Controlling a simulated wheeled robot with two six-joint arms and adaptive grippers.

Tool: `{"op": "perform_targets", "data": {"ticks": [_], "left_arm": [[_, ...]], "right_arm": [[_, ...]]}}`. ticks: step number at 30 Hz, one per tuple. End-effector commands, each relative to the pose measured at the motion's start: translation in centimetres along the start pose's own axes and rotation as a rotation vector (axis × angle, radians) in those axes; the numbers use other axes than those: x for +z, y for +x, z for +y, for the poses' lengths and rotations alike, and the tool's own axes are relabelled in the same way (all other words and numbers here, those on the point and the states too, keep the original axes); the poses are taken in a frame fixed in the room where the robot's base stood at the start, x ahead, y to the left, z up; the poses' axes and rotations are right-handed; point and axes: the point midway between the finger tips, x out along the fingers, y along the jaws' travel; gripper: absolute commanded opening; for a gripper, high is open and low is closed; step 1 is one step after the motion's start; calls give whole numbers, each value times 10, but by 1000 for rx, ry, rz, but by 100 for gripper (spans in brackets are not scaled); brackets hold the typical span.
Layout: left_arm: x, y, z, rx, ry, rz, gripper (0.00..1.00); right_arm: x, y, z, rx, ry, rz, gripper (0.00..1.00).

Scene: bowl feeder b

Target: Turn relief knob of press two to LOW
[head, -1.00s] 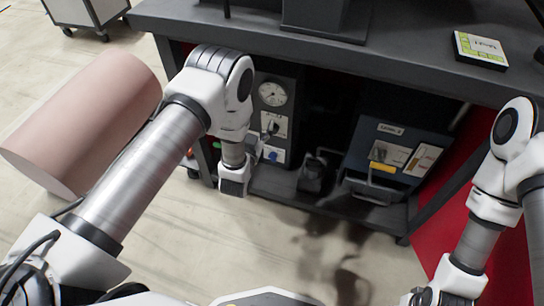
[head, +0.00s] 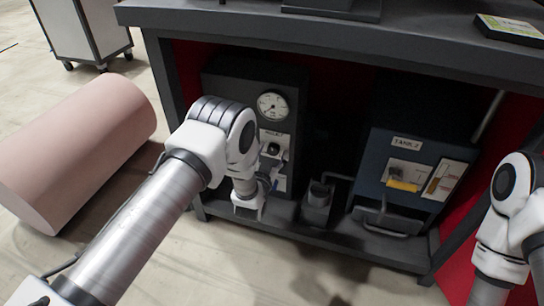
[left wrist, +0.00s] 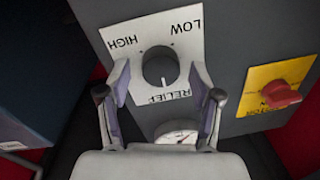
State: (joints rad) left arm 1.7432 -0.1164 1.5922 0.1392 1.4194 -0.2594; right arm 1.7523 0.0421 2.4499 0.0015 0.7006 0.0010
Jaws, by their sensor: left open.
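The relief knob (left wrist: 160,66) is a round dark knob on a white plate with HIGH, LOW and RELIEF lettering, seen in the left wrist view. A small pale mark shows at its edge on the RELIEF side. In the head view a dark knob on a white plate (head: 273,148) sits below a gauge on the dark panel. My left gripper (left wrist: 160,88) is open, its fingers on either side of the knob; contact cannot be told. In the head view the left gripper (head: 248,203) is in front of the panel's lower part. My right gripper is out of view.
A pressure gauge (left wrist: 176,132) and a red switch on a yellow plate (left wrist: 282,95) are near the knob. A blue-grey TANK 2 unit (head: 405,165) stands right on the same shelf. The bench top (head: 230,18) overhangs. A pink cylinder (head: 75,150) lies left.

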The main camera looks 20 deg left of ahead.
Motion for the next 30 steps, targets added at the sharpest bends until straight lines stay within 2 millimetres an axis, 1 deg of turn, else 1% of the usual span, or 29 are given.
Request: {"op": "perform_targets", "data": {"ticks": [3,4,5,6,7,8,9,20,26,30], "left_arm": [[-1,0,0,0,0,0,65],[-1,0,0,0,0,0,57],[-1,0,0,0,0,0,47],[-1,0,0,0,0,0,33],[-1,0,0,0,0,0,22],[-1,0,0,0,0,0,12],[-1,0,0,0,0,0,4],[-2,0,-1,0,-25,-1,4],[-3,0,-1,2,-104,-5,4],[-4,0,-2,4,-199,-11,4]], "right_arm": [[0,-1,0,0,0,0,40],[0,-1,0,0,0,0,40],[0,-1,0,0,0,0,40],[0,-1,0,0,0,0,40],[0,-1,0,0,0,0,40],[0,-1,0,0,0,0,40],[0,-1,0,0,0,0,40],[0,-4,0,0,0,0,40],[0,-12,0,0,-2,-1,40],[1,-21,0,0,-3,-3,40]]}}
